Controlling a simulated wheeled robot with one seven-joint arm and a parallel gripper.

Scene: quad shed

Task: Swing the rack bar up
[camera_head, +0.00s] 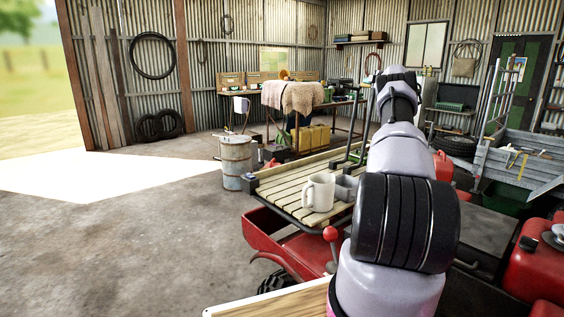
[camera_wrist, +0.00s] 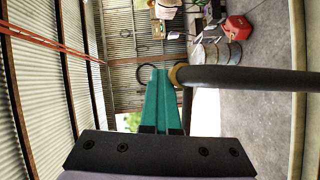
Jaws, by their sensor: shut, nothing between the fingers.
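The quad's front rack (camera_head: 290,186) is a deck of pale wooden slats with a dark frame, left of my arm in the head view. A thin dark bar (camera_head: 352,130) stands up at its far side, partly behind my arm. In the wrist view a dark round bar (camera_wrist: 255,78) runs in from the right edge and ends in a brass-coloured collar (camera_wrist: 179,75). My gripper (camera_wrist: 160,72) has teal fingers, shut together with nothing between them. The fingertips are just left of the collar; whether they touch it is unclear. My arm hides the gripper in the head view.
A white mug (camera_head: 318,192) and a grey container (camera_head: 345,187) stand on the slats. A rusty drum (camera_head: 237,162) stands beyond the rack to the left. A cloth-draped workbench (camera_head: 293,96) is behind. A grey trailer (camera_head: 520,160) is at right. Floor at left is clear.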

